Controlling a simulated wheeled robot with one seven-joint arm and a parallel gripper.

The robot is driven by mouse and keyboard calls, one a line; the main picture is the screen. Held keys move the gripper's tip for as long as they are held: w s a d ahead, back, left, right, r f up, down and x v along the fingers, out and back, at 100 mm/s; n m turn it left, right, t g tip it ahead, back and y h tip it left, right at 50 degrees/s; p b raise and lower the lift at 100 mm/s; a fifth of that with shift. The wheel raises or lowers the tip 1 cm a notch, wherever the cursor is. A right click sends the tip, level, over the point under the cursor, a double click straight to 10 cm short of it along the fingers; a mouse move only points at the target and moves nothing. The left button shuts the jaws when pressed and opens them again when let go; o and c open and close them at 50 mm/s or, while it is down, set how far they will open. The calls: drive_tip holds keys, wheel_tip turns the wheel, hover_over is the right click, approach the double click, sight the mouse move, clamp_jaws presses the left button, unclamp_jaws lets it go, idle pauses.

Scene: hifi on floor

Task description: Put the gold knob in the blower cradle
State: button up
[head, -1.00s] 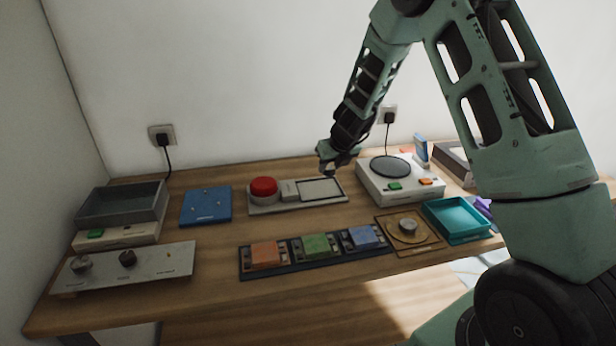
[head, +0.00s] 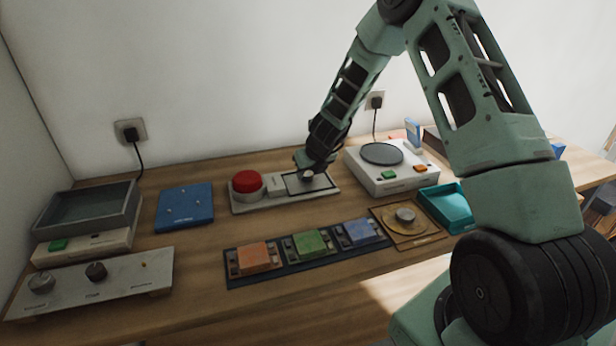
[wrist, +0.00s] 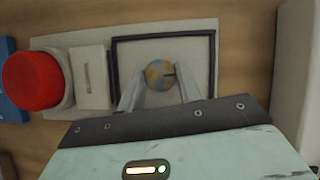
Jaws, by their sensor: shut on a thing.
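My gripper (wrist: 160,95) is shut on a small round knob (wrist: 160,74), patched gold and grey-blue with a dark mark, seen from above in the wrist view. In the head view the gripper (head: 308,172) is low over a dark-framed pale pad (head: 322,187). The pad is on the same pale base as a red button (head: 247,182); this looks like the blower station, but its label is too small to read. In the wrist view the knob appears inside the dark frame (wrist: 203,34). I cannot tell whether it touches the pad.
A white unit with a dark round plate (head: 382,153) stands right of the pad. A blue board (head: 185,207) lies to the left. In front are a tray of coloured blocks (head: 308,243), a dial plate (head: 430,238) and a teal bin (head: 445,207).

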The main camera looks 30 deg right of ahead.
drive_tip(key=shift+f, duration=0.4)
drive_tip(key=shift+f, duration=0.1)
drive_tip(key=o, duration=1)
